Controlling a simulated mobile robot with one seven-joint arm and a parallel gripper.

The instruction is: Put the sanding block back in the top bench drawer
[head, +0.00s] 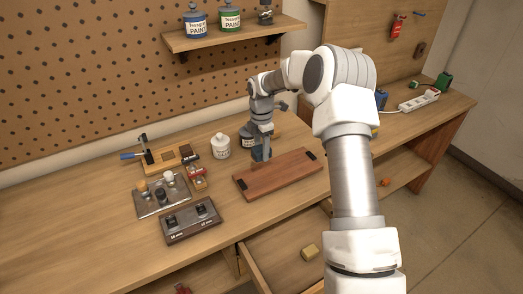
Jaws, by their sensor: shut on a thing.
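My gripper (262,143) is at the back of the bench, pointing down just behind the reddish wooden board. It is shut on a small blue-grey block (258,155), which looks like the sanding block. The block is small in view and partly covered by the fingers; I cannot tell whether it touches the bench. The top bench drawer (262,276) is pulled open below the bench front, to the left of my arm. My forearm hides the drawer's right part.
The wooden board (280,175) lies in front of my gripper. A dark jar (246,137) and a white bottle (220,146) stand to its left. A metal plate (162,194) and a dark tray (190,221) lie further left. A shelf (235,36) with paint cans is above.

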